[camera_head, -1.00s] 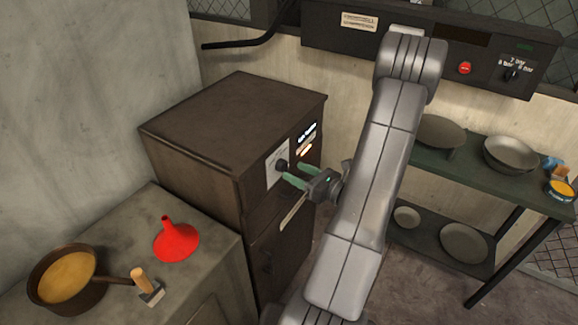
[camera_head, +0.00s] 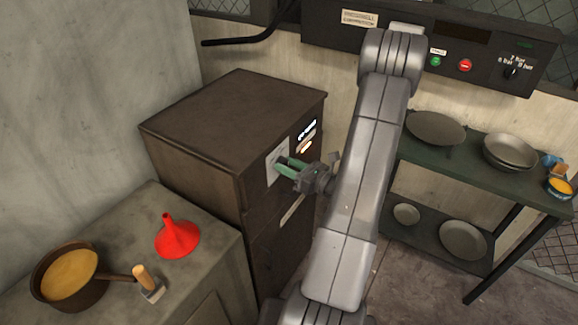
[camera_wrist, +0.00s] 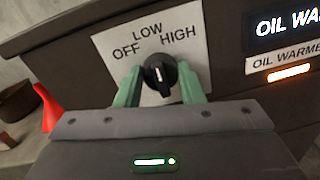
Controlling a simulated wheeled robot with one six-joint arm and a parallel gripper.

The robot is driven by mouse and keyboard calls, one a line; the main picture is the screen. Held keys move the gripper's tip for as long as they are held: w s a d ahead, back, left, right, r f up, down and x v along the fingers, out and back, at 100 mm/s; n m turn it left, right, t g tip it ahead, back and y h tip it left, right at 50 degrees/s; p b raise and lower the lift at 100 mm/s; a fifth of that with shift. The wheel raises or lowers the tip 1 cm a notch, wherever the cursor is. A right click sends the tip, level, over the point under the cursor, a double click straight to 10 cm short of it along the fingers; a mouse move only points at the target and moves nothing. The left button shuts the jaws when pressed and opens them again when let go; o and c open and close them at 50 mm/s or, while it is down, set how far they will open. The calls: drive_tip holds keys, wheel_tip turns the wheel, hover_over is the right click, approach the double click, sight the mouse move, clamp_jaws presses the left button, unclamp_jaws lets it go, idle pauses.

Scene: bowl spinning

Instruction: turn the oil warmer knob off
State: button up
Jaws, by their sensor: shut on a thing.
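The oil warmer is the brown cabinet (camera_head: 205,165) left of my arm in the head view. Its black knob (camera_wrist: 160,74) sits on a white plate (camera_wrist: 115,47) marked OFF, LOW and HIGH, in the wrist view. The knob's white mark points up, roughly at LOW. My gripper (camera_wrist: 160,88) has its green fingers on either side of the knob and is shut on it. In the head view my gripper (camera_head: 284,166) is against the panel, and its fingers hide most of the knob.
Lit OIL WARMER signs (camera_wrist: 290,70) are right of the plate. A red funnel (camera_head: 176,238), a pot of yellow liquid (camera_head: 68,275) and a wooden-handled tool (camera_head: 146,284) stand on the left counter. A green shelf (camera_head: 465,165) with bowls stands at the right.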

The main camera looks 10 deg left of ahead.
drive_tip(key=shift+f+b, duration=0.1)
drive_tip(key=shift+b, duration=0.25)
drive_tip(key=n+b, duration=0.9)
drive_tip(key=b, duration=0.4)
drive_tip(key=shift+s+y, duration=0.1)
drive_tip(key=shift+y, duration=0.3)
drive_tip(key=o, duration=1)
drive_tip(key=shift+d, duration=0.1)
